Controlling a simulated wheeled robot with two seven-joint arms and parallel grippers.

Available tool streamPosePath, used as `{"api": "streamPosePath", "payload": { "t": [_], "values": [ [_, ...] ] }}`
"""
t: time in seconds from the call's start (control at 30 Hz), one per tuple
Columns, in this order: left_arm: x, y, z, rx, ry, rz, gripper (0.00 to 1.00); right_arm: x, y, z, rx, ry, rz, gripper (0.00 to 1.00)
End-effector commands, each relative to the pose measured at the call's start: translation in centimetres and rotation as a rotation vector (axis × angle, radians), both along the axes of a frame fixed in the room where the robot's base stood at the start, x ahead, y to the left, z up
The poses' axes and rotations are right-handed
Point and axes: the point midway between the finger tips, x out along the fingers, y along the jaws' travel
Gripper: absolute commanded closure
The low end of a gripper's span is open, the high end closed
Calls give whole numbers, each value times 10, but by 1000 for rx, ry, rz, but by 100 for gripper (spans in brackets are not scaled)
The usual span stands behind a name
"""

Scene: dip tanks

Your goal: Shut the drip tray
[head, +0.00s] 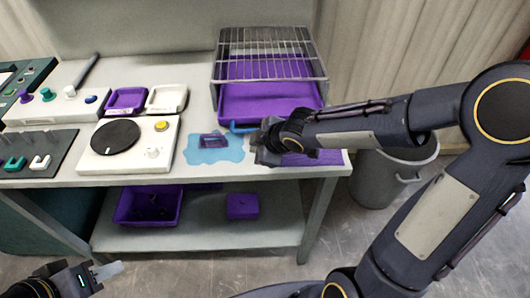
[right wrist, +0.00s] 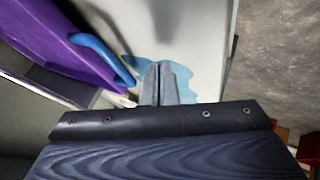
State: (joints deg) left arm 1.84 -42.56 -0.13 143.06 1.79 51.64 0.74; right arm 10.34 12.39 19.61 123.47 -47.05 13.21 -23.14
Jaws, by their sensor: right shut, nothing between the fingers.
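The purple drip tray (head: 265,100) sits in a grey housing under a wire rack (head: 265,62) at the back of the bench. Its front part shows below the rack, with a blue handle (head: 243,128) on the front. The tray (right wrist: 75,45) and its looped handle (right wrist: 105,55) also show at the left of the right wrist view. My right gripper (head: 262,152) is shut and empty, in front of the tray, just right of the handle in the head view. Its fingers (right wrist: 160,85) appear apart from the handle. My left gripper (head: 105,271) is at the bottom left, far from the tray.
A blue puddle (head: 205,154) with a purple block (head: 212,140) lies left of my right gripper. A white device with a black disc (head: 115,137) and small trays (head: 165,98) stand further left. A grey bin (head: 385,175) stands right of the bench.

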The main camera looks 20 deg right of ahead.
Motion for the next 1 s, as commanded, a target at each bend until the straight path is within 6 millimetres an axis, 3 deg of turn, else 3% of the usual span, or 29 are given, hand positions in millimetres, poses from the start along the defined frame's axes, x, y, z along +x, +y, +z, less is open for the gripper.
{"api": "streamPosePath", "payload": {
  "t": [0.07, 0.13, 0.33, 0.83, 1.0],
  "values": [
    [0, 0, -14, 0, 0, 0, 64, 9, 5, -16, 0, 1, 3, 100],
    [0, 0, 3, 0, 0, 0, 64, 20, 0, -2, 2, 2, -4, 100],
    [0, 0, 13, 0, -1, 0, 64, 40, -6, 0, 2, 1, -2, 100],
    [0, 0, 16, 0, 0, 0, 64, 48, -8, 0, 1, 1, -2, 100],
    [0, 0, 38, 0, 0, 0, 64, 79, -16, 5, 5, 4, -3, 100]
  ]
}}
